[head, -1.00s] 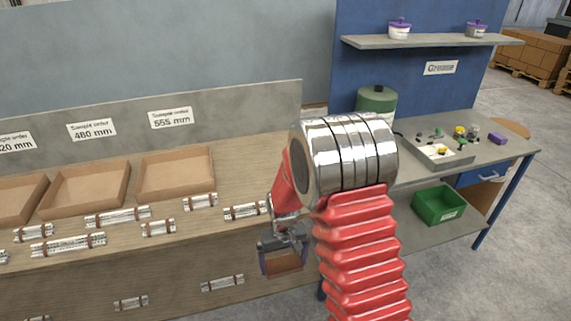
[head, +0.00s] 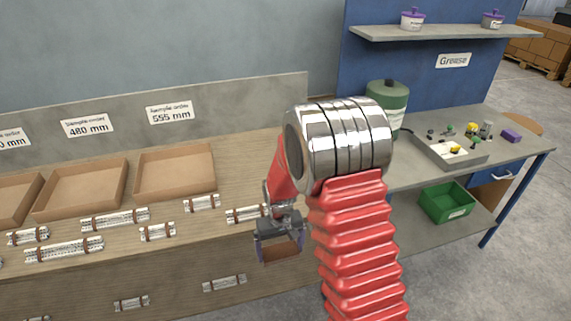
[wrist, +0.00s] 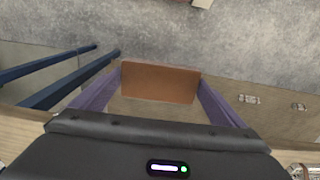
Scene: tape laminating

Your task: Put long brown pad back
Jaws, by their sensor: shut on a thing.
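My gripper (head: 279,250) hangs in front of the wooden bench's front edge in the head view, with its purple fingers pointing down. The fingers are shut on a flat brown pad (wrist: 160,82), which spans the gap between them near the tips in the wrist view. The pad also shows in the head view (head: 281,248), partly hidden by the gripper. Below the pad, the wrist view shows grey floor and part of the bench.
Three cardboard trays (head: 128,189) and several strapped silver bundles (head: 115,219) lie on the wooden bench (head: 240,178). A grey workbench on the right holds a parts tray (head: 437,157), with a green bin (head: 463,214) on its lower shelf. Grey floor is open at far right.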

